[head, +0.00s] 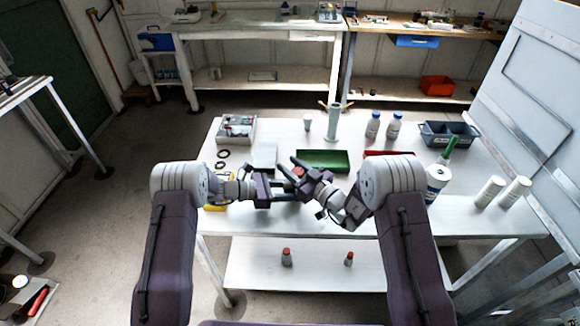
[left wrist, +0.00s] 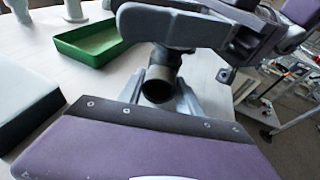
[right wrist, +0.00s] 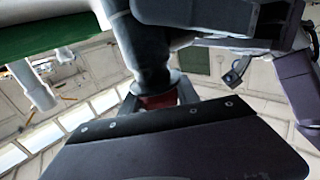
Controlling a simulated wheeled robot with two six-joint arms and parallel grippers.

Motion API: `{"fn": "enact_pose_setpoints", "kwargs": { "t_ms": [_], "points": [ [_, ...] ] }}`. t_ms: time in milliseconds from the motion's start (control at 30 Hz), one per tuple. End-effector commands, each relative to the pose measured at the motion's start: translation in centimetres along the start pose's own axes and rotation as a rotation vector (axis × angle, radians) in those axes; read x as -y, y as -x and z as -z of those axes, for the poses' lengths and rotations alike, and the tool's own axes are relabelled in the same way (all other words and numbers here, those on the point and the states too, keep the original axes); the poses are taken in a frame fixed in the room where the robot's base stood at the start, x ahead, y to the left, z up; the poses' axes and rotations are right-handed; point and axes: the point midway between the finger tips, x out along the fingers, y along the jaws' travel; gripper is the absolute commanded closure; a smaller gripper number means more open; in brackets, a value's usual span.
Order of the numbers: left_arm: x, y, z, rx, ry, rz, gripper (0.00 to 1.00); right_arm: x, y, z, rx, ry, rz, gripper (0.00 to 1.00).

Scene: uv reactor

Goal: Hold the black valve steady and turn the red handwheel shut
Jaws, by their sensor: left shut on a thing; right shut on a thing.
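The black valve shows in the left wrist view as a dark pipe-like body (left wrist: 158,86) with its open end towards the camera. It also shows in the right wrist view (right wrist: 146,55). My left gripper (head: 276,189) is shut on the valve above the table's front part. The red handwheel (head: 297,171) shows as a small red patch between the grippers in the head view. A bit of its red (right wrist: 158,101) shows between the fingers in the right wrist view. My right gripper (head: 304,173) is shut on the handwheel. The fingers hide most of both parts.
A green tray (head: 323,168) lies just behind the grippers, with a red tray (head: 388,153) to its right. The table's front strip is mostly clear.

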Motion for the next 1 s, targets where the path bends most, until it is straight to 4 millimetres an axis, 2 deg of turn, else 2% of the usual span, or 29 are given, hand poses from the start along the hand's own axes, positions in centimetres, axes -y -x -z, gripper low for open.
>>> {"fn": "enact_pose_setpoints", "kwargs": {
  "t_ms": [33, 67, 133, 467, 567, 800, 1000],
  "points": [
    [0.0, 0.0, 0.0, -0.001, 0.000, 0.000, 0.82, 0.0, 0.0, 0.1, -0.002, 0.001, 0.001, 1.00],
    [0.0, 0.0, 0.0, -0.001, 0.000, 0.000, 0.82, 0.0, 0.0, 0.1, -0.002, 0.001, 0.001, 0.60],
    [0.0, 0.0, 0.0, -0.001, 0.000, 0.000, 0.82, 0.0, 0.0, 0.1, -0.001, 0.001, 0.001, 0.41],
    [0.0, 0.0, 0.0, -0.001, 0.000, 0.000, 0.82, 0.0, 0.0, 0.3, -0.002, 0.001, 0.002, 0.41],
    [0.0, 0.0, 0.0, -0.001, 0.000, 0.000, 0.82, 0.0, 0.0, 1.8, -0.004, 0.004, 0.002, 0.41],
    [0.0, 0.0, 0.0, -0.001, 0.000, 0.000, 0.82, 0.0, 0.0, 7.4, -0.005, 0.003, 0.001, 0.41],
    [0.0, 0.0, 0.0, -0.001, 0.000, 0.000, 0.82, 0.0, 0.0, 9.8, -0.002, 0.002, 0.002, 0.41]
  ]
}}
